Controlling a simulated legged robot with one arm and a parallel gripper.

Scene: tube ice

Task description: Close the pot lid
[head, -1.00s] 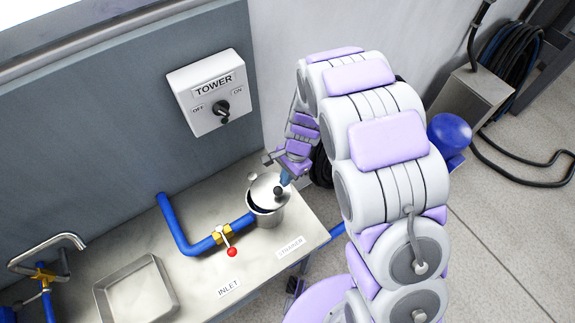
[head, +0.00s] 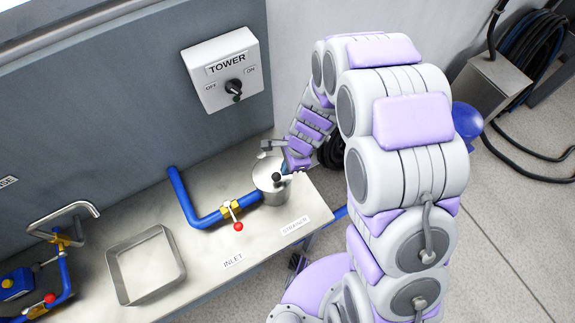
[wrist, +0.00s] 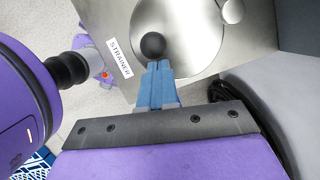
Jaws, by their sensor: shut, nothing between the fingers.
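The steel pot (head: 271,196) stands on the metal counter at the end of the blue pipe. Its round lid (head: 267,172) lies across the top, looking flat, with no dark gap showing. A black knob (head: 276,178) is on the lid's near side; in the wrist view the knob (wrist: 153,45) shows just beyond my fingertips. My gripper (head: 284,170) is at the lid's right edge, its blue fingers together and empty. In the wrist view my gripper (wrist: 157,68) is close to the knob; whether it touches is unclear. My fingers hide part of the lid's edge.
The counter (head: 205,252) carries a blue pipe (head: 184,197) with a red-tipped valve handle (head: 238,226), left of the pot. A square tray (head: 113,268) and a tap (head: 62,212) are farther left. The TOWER switch box (head: 226,70) is on the wall behind.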

